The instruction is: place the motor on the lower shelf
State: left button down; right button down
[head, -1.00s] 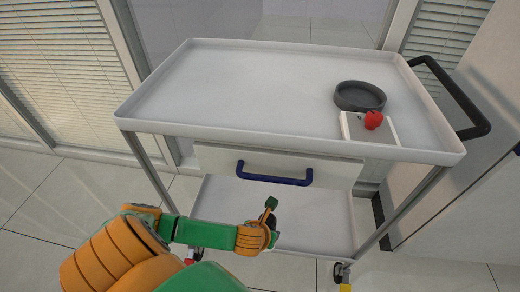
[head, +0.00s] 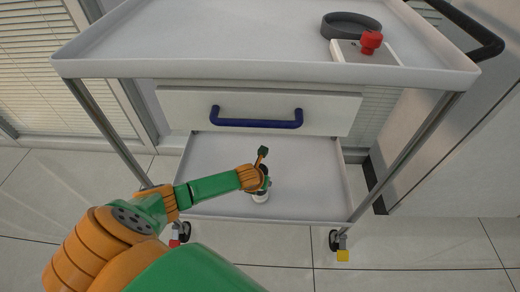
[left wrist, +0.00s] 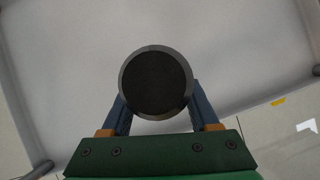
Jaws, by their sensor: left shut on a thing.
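The motor shows in the left wrist view as a round dark disc with a grey rim (left wrist: 155,83), between my two blue fingers. In the head view its pale lower end (head: 260,197) shows just below my left gripper (head: 265,182), and the hand hides most of the rest. My left gripper is shut on the motor, over the front part of the cart's lower shelf (head: 215,160). I cannot tell whether the motor touches the shelf. My right gripper is not in view.
The cart's drawer (head: 180,105) with a blue handle (head: 257,123) hangs above the lower shelf. The top tray (head: 200,40) holds a dark grey ring (head: 350,25) and a white box with a red button (head: 371,40). The visible lower shelf is otherwise clear.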

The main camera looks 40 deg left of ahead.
pick_arm(q)
jog(key=shift+c, duration=0.7)
grip_release()
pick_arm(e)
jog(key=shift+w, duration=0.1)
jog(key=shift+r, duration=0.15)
pick_arm(q)
jog(key=p+v, duration=0.7)
jog(key=v, duration=0.5)
jog(key=shift+p, duration=0.3)
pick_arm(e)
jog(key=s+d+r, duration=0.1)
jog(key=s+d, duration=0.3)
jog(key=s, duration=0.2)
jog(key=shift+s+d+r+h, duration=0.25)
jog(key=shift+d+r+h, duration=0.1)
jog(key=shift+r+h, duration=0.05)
